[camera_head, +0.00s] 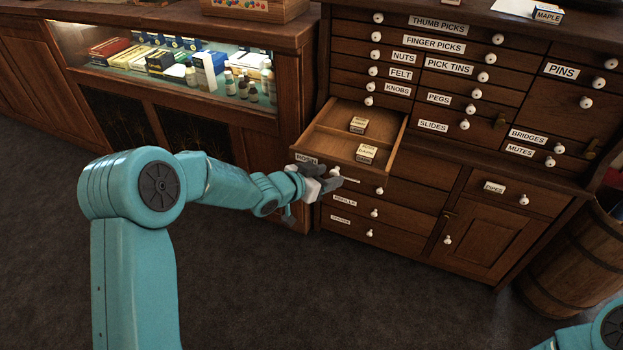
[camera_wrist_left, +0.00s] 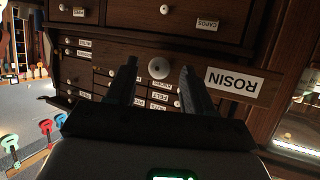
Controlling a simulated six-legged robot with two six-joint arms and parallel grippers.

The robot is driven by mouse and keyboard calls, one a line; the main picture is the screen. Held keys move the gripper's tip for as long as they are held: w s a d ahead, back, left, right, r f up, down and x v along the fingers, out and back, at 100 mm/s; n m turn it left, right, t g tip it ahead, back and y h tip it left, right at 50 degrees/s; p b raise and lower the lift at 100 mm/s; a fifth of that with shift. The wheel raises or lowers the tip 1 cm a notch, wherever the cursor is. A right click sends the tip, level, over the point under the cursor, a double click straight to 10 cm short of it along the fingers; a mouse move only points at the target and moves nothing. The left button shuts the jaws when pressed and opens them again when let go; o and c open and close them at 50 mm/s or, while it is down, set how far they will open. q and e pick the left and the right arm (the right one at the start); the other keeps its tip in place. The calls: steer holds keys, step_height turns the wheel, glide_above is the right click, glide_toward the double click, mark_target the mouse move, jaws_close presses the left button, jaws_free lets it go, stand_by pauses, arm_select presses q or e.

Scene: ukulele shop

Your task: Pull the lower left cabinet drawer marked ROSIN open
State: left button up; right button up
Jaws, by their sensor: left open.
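The ROSIN drawer (camera_head: 398,147) stands pulled out of the lower left cabinet, its inside showing with two small labelled boxes (camera_head: 367,153) in it. Its ROSIN label (camera_wrist_left: 234,81) reads upside down in the left wrist view, and my arm partly covers the front in the head view. My left gripper (camera_head: 331,181) is at the drawer front. Its fingers (camera_wrist_left: 158,80) are open, with the white round knob (camera_wrist_left: 158,68) showing between them; contact cannot be told. The knob also shows in the head view (camera_head: 336,171). My right gripper is out of view.
Closed drawers with white knobs (camera_head: 374,213) lie below. Rows of small labelled drawers (camera_head: 437,47) are above. A glass display counter (camera_head: 190,70) stands left, a wooden barrel (camera_head: 575,262) right. The dark floor in front (camera_head: 300,290) is clear.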

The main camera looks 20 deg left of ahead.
arm_select(q)
steer(key=p+v, duration=0.3)
steer(key=v, duration=1.2)
steer(key=shift+s, duration=0.3)
steer(key=shift+r, duration=0.15)
steer(key=s+d+f+n+g, duration=0.1)
steer(key=s+d+f+g, duration=0.1)
steer(key=s+d+f, duration=0.3)
steer(key=d+f+n+g+h, duration=0.15)
steer(key=d+f, duration=0.25)
steer(key=f, duration=0.4)
steer(key=s+d+f+n+g+y, duration=0.1)
steer(key=s+d+f+g, duration=0.1)
steer(key=s+d+f, duration=0.3)
steer(key=s+f+n+g+y, duration=0.2)
steer(key=s+f+n+g, duration=0.3)
steer(key=s+f, duration=0.65)
step_height(320, 180, up, 18)
steer(key=s+m+g+p, duration=0.1)
steer(key=p, duration=1.5)
steer(key=shift+a+m, duration=0.15)
steer(key=shift+m, duration=0.2)
steer(key=shift+s+f, duration=0.1)
